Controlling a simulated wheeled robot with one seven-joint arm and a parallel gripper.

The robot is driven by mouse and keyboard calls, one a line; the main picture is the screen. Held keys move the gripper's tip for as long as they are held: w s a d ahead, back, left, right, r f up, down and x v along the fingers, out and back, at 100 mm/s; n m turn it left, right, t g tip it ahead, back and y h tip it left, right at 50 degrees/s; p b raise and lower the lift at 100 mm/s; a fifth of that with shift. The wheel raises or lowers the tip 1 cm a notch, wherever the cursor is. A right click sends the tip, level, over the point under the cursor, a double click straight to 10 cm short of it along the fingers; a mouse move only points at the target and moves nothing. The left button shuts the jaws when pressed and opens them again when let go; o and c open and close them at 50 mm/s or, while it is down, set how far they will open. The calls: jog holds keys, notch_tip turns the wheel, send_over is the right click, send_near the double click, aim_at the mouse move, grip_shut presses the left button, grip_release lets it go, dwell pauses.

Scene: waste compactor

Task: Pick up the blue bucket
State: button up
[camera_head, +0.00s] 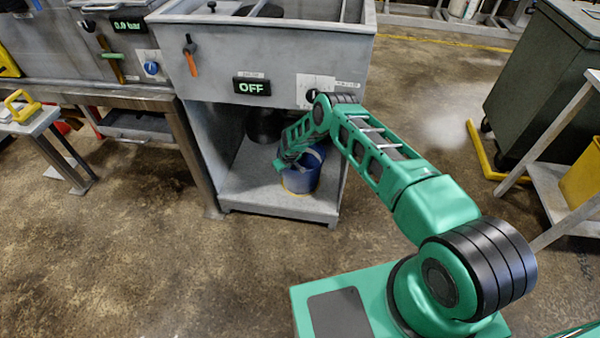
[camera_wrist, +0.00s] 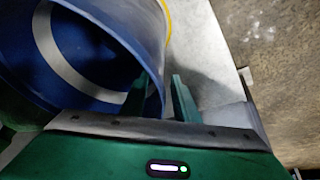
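The blue bucket (camera_head: 302,181) stands on the lower shelf (camera_head: 262,196) of the grey compactor cabinet, partly covered by my forearm in the head view. In the wrist view the bucket (camera_wrist: 85,12) fills the upper left, with its opening toward the camera, a pale band inside and a yellow stripe outside. My gripper (camera_wrist: 158,92) is at its rim. One finger shows inside the bucket and the other outside, with the bucket wall between them. The fingers look apart, with a gap beside the wall. In the head view my gripper is mostly hidden at the bucket.
The cabinet's side walls and its upper box with an OFF display (camera_head: 252,87) enclose the shelf. A dark round object (camera_head: 263,125) hangs or stands behind the bucket. A workbench (camera_head: 110,95) is at left and a dark bin (camera_head: 545,85) at right. The floor in front is clear.

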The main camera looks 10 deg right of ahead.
aim_at(284, 175)
jog(key=shift+x, duration=1.65)
jog(key=shift+d, duration=0.1)
grip_shut()
